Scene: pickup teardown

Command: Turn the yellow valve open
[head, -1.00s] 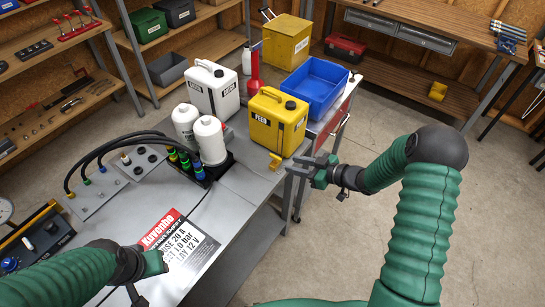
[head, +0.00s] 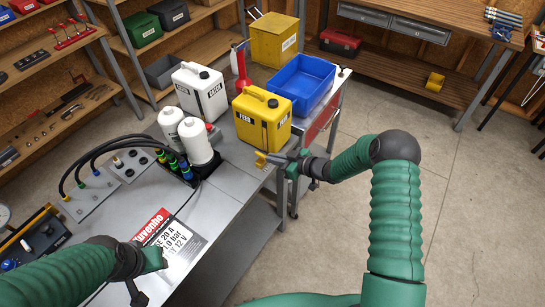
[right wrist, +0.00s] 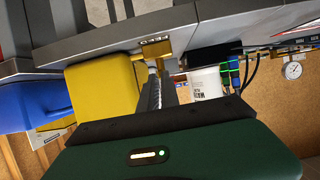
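The yellow valve (head: 261,159) sits at the table's right edge, in front of the yellow FEED can (head: 262,121). In the right wrist view the valve (right wrist: 155,48) shows as a yellow block with a short handle. My right gripper (head: 272,158) is at the valve, its fingertips beside or around the handle; which of these I cannot tell. In the right wrist view its two ridged fingers (right wrist: 160,75) lie close together with their tips by the handle. Whether they grip it is unclear.
A blue bin (head: 303,82) and a white can (head: 200,90) stand near the FEED can. White bottles (head: 201,140) and hoses (head: 90,155) are to the left. A printed sheet (head: 170,245) lies in front. Open floor (head: 470,200) lies to the right.

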